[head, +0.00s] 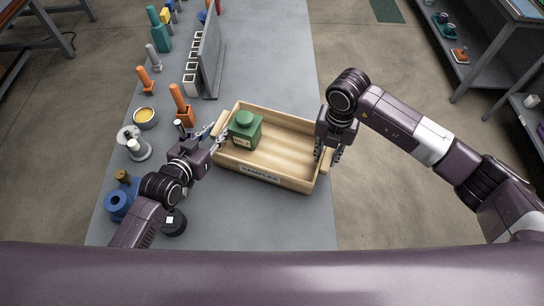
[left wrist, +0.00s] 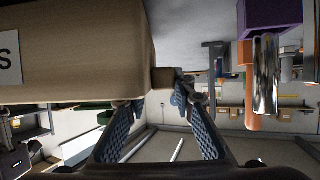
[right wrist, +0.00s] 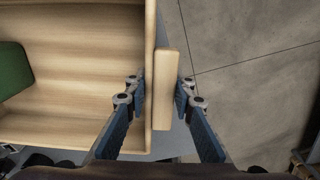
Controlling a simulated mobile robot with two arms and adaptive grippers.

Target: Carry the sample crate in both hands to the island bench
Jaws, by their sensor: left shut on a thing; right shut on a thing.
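The sample crate (head: 283,184) is a shallow open wooden box with a "SAMPLES" label on its near wall. In the head view it is on or just above the grey bench (head: 270,60); I cannot tell which. My left gripper (head: 217,136) is shut on the crate's left handle (left wrist: 163,78). My right gripper (head: 328,150) is shut on the right handle (right wrist: 167,90), with one finger on each side of it in the right wrist view. The island bench cannot be identified for certain.
Left of the crate stand an orange tool holder (head: 182,106), a yellow-filled tin (head: 146,117), a white-topped grey item (head: 134,143) and a blue fitting (head: 120,202). A grey upright rack (head: 211,58) stands behind. Open floor (head: 390,215) lies to the right, with shelving (head: 465,60) beyond.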

